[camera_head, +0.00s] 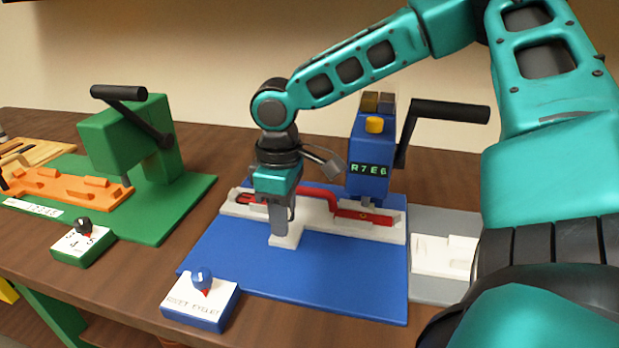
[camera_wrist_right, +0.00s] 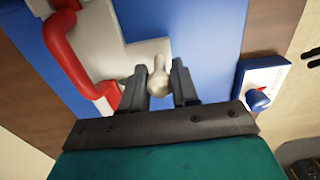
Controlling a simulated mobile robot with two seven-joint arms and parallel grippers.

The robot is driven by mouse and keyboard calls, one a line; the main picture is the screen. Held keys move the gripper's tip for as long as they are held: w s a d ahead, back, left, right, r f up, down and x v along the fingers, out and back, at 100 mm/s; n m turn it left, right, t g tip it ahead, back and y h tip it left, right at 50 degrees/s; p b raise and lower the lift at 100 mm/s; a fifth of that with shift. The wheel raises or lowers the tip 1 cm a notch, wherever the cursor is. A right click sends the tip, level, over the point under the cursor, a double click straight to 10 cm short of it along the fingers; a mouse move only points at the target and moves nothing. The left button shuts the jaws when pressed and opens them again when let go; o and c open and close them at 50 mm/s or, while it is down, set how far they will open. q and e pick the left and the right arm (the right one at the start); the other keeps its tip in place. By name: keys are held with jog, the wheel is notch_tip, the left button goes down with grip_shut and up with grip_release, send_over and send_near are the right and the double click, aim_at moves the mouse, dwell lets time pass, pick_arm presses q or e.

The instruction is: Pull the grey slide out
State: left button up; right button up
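The grey slide (camera_head: 314,214) is a pale bed on the blue base plate, with a tab (camera_head: 284,241) sticking out toward the front. A red bar with a raised handle (camera_head: 364,216) lies along it. My right gripper (camera_head: 281,222) points down over the tab. In the right wrist view, a pale round knob (camera_wrist_right: 158,82) stands on the slide's tab (camera_wrist_right: 128,58) between the fingers of my right gripper (camera_wrist_right: 160,84). The fingers sit close on both sides of the knob and look shut on it. My left gripper is not in view.
A blue press (camera_head: 371,150) with a black lever and an "R7E6" display stands behind the slide. A blue dial box (camera_head: 200,303) sits at the front left. A green press (camera_head: 135,140) is at the left. A grey plate with a white block (camera_head: 440,256) is at the right.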

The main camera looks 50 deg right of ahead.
jog(key=c, duration=0.3)
jog(key=shift+s+a, duration=0.4)
jog(key=shift+a, duration=0.4)
jog(key=shift+s+a, duration=0.35)
jog(key=shift+a, duration=0.35)
jog(key=shift+s+a, duration=0.35)
jog(key=shift+a, duration=0.3)
jog(key=shift+s+a, duration=0.35)
jog(key=shift+a, duration=0.35)
jog(key=shift+s+a+b, duration=0.1)
jog(key=shift+s+a, duration=0.35)
jog(key=shift+a, duration=0.45)
jog(key=shift+s+a+b, duration=0.15)
jog(key=shift+s+a, duration=0.3)
jog(key=shift+a, duration=0.4)
jog(key=shift+s+a+b, duration=0.1)
jog(key=shift+s+a, duration=0.35)
jog(key=shift+a, duration=0.45)
jog(key=shift+s+a, duration=0.3)
jog(key=shift+a, duration=0.25)
jog(key=shift+o, duration=0.5)
jog(key=shift+o, duration=0.5)
jog(key=shift+s+a, duration=0.15)
